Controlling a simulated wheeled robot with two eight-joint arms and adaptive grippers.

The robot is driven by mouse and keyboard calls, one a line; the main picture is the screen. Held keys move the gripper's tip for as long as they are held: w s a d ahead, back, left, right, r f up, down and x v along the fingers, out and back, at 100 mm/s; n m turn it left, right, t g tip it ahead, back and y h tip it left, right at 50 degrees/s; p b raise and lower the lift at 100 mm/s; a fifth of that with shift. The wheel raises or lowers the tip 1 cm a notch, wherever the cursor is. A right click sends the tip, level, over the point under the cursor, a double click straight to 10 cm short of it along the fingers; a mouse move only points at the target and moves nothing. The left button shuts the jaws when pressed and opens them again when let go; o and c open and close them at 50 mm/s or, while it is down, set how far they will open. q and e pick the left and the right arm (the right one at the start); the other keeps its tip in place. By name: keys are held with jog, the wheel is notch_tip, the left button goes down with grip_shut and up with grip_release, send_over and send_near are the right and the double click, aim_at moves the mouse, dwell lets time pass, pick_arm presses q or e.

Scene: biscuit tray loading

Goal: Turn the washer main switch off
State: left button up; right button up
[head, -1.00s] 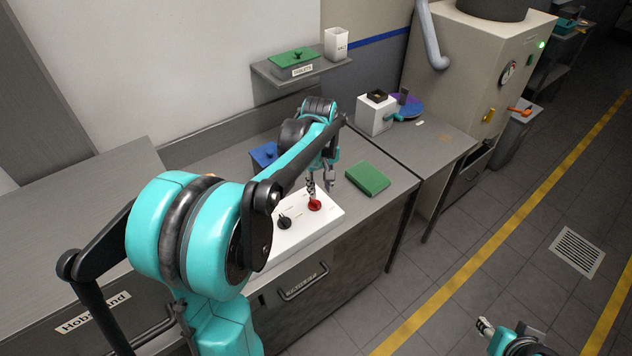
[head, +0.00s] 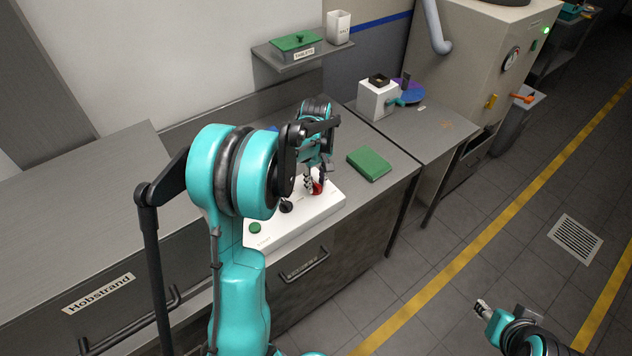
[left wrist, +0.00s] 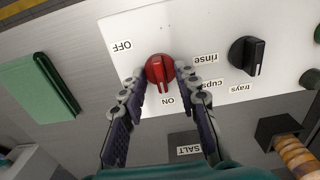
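The red main switch (head: 317,188) sits on the white control panel (head: 322,207). My left gripper (head: 313,186) is at the switch. In the left wrist view the fingers of my left gripper (left wrist: 161,80) are apart, one on each side of the switch; I cannot tell whether they touch it. My right gripper (head: 482,307) is over the floor, and its fingers are too small to read.
A black knob (head: 286,206) and a green button (head: 255,228) share the panel. A green box (head: 369,164) lies to its right on the counter. A shelf (head: 290,60) hangs above, and a white device (head: 377,101) stands farther back.

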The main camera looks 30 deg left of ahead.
pick_arm(q)
grip_shut()
jog(key=shift+m, duration=0.4)
jog(key=m, duration=0.3)
jog(key=shift+m, duration=0.3)
jog(key=m, duration=0.4)
jog(key=shift+m, duration=0.3)
jog(key=m, duration=0.4)
jog(key=shift+m, duration=2.5)
